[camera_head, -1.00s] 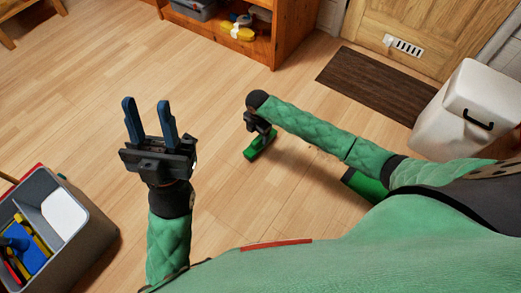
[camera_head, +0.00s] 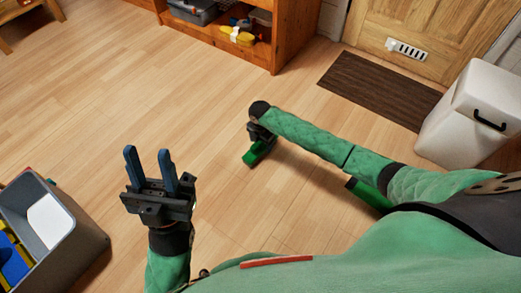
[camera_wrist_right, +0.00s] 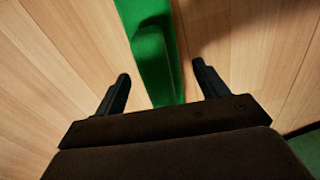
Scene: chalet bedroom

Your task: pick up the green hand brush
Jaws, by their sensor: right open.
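The green hand brush (camera_head: 257,152) lies on the wooden floor near the middle of the head view, partly hidden by my right gripper (camera_head: 260,134). In the right wrist view, the green brush (camera_wrist_right: 155,55) runs between the two dark fingers of my right gripper (camera_wrist_right: 160,75). Floor shows on both sides of it, so the fingers are apart and not closed on it. My left gripper (camera_head: 148,155) is open and empty, with its blue fingers pointing up the picture, well left of the brush.
A grey bin (camera_head: 82,240) with blue and yellow things stands at the lower left. A wooden shelf unit (camera_head: 287,35) is at the top, a dark mat (camera_head: 380,88) lies by the door, and a white bin (camera_head: 465,125) stands right. Floor between is clear.

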